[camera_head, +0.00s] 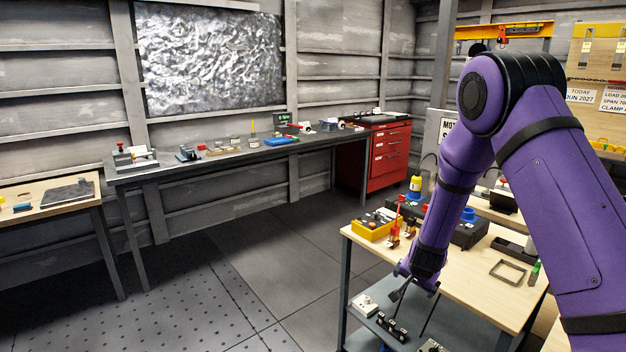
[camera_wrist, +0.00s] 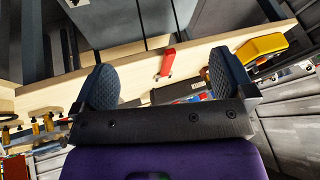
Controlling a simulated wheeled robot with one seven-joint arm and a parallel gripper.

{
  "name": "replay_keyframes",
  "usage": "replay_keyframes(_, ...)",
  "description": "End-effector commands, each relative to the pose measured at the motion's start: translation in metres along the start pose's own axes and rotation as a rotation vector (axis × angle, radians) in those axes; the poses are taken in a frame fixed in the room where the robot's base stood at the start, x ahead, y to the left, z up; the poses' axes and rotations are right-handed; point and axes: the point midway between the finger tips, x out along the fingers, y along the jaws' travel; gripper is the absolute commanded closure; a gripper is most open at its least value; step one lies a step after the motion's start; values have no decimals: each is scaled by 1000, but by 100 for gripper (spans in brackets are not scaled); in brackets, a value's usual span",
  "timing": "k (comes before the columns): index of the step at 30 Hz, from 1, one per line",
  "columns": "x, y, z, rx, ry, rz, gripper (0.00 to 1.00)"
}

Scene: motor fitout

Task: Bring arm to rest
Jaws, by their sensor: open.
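My purple arm (camera_head: 560,190) reaches in from the right and bends down at the elbow. My gripper (camera_head: 413,298) hangs at the front edge of the light wooden workbench (camera_head: 470,292), above its grey lower shelf (camera_head: 375,322). In the wrist view my gripper (camera_wrist: 160,84) has its two dark pads wide apart, with nothing held between them. A red-handled tool (camera_wrist: 167,62) shows beyond the gap, against the bench edge. I cannot tell how far it is from the pads.
A square frame (camera_head: 507,272) lies on the bench. A long grey bench (camera_head: 230,160) and a red cabinet (camera_head: 388,158) line the back wall. The floor (camera_head: 260,255) between is clear.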

Motion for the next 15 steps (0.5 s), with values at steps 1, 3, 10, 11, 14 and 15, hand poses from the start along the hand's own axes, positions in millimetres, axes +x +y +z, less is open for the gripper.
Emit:
replay_keyframes(1,-22,-6,-8,-10,-6,-21,0)
replay_keyframes(3,-48,-12,-15,-31,-22,-43,0)
replay_keyframes(10,-136,-20,-30,-109,-64,-106,0)
replay_keyframes(11,-147,-20,-31,-121,-69,-114,0)
replay_keyframes(14,-185,-19,-33,-160,-83,-136,0)
replay_keyframes(15,-200,-18,-34,-177,-87,-144,0)
